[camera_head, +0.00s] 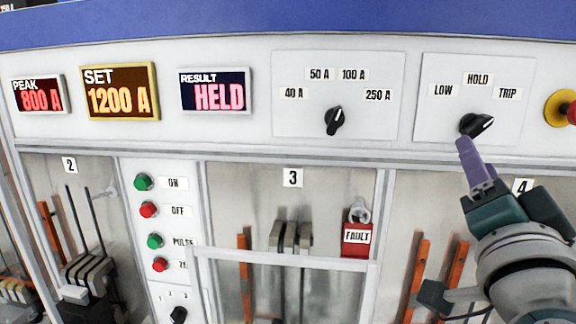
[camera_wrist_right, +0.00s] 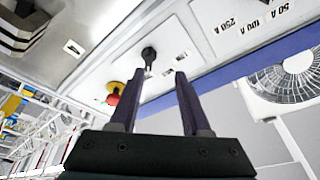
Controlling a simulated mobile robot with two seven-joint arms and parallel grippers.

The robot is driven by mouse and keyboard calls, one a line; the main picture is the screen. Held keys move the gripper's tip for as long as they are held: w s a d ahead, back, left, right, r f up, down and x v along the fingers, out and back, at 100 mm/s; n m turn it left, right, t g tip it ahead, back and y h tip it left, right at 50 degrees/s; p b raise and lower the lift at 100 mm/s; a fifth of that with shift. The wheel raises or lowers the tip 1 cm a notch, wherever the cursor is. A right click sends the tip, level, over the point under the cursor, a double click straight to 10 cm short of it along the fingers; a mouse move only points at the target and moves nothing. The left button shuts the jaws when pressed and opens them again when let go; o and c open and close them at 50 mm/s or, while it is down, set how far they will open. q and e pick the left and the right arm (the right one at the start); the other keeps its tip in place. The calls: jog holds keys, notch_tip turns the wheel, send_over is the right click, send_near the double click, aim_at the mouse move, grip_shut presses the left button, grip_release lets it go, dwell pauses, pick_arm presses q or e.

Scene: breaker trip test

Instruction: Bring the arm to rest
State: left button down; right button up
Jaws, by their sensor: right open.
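My right gripper (camera_head: 468,150) is in front of the panel at the right of the head view, its purple fingers just below the black LOW/HOLD/TRIP knob (camera_head: 477,125). In the right wrist view the two fingers (camera_wrist_right: 158,100) stand apart with nothing between them, and the knob (camera_wrist_right: 149,55) shows beyond their tips. I cannot tell whether a fingertip touches the knob. The knob's pointer is turned toward the TRIP side. The displays read PEAK 800 A (camera_head: 40,96), SET 1200 A (camera_head: 119,92) and RESULT HELD (camera_head: 215,91). My left gripper is not in view.
A second selector knob (camera_head: 334,120) sits left of the gripper. A red-and-yellow emergency button (camera_head: 563,109) is close on the right. Below are bay 3 with a red FAULT tag (camera_head: 357,238), orange bars (camera_head: 419,270), and a column of green and red buttons (camera_head: 148,210).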

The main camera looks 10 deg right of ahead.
jog(key=s+a+f+n+g+y+p, duration=0.1)
jog(key=s+a+f+n+g+y, duration=0.25)
jog(key=a+n+y, duration=0.25)
jog(key=s+a+f+n+g+y, duration=0.2)
jog(key=s+a+f+n+y, duration=0.1)
jog(key=a+f+n+y, duration=0.25)
jog(key=s+d+f+n+g+h, duration=0.1)
jog(key=s+d+f+n+g, duration=0.1)
jog(key=s+g, duration=0.3)
jog(key=s+d+f+n+g+h+p, duration=0.1)
jog(key=s+f+g, duration=0.3)
jog(key=s, duration=1)
jog(key=shift+d+n+g+h, duration=0.35)
jog(key=shift+d+n+g, duration=0.2)
jog(key=shift+d, duration=0.15)
